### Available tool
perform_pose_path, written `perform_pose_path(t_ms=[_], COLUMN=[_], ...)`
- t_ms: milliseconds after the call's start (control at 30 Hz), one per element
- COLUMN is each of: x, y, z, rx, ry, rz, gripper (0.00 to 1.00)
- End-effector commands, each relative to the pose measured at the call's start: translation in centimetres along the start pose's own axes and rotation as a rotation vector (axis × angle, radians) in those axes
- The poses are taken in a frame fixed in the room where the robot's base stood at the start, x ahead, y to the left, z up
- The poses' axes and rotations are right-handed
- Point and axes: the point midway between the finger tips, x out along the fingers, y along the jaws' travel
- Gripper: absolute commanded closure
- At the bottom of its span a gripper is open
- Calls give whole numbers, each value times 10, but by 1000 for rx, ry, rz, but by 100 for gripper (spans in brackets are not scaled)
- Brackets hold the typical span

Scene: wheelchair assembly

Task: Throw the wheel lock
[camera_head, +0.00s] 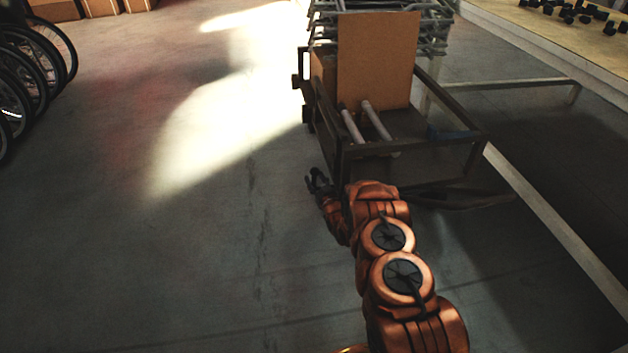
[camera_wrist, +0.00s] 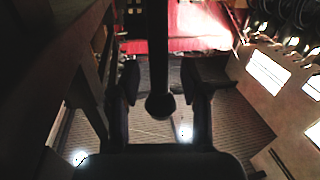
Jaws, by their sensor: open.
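My gripper (camera_head: 318,182) is open beside the front left corner of a dark-framed cart (camera_head: 415,163). In the wrist view the two dark fingers of my gripper (camera_wrist: 163,88) stand apart. A dark rod with a round knob (camera_wrist: 160,104) reaches down between them from the top of that picture. It looks like a lever, possibly the wheel lock, and I cannot tell whether either finger touches it. No lock lever can be made out in the head view.
The cart holds an upright brown board (camera_head: 376,60) and two pale tubes (camera_head: 376,120). Metal frames (camera_head: 440,20) are stacked behind it. Wheels (camera_head: 30,70) stand at the far left. A table (camera_head: 560,30) with small black parts is at the right. The floor left of the cart is clear.

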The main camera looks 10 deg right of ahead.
Motion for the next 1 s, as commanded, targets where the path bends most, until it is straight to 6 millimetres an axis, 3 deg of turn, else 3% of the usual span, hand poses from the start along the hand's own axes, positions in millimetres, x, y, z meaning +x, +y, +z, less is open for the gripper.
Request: perform_pose_path(t_ms=[200,567,1000], x=[14,16,15], y=[0,0,0], z=[-2,-2,-2], rx=[-1,0,0], ry=[6,3,2], rz=[0,1,1], gripper=[55,56,100])
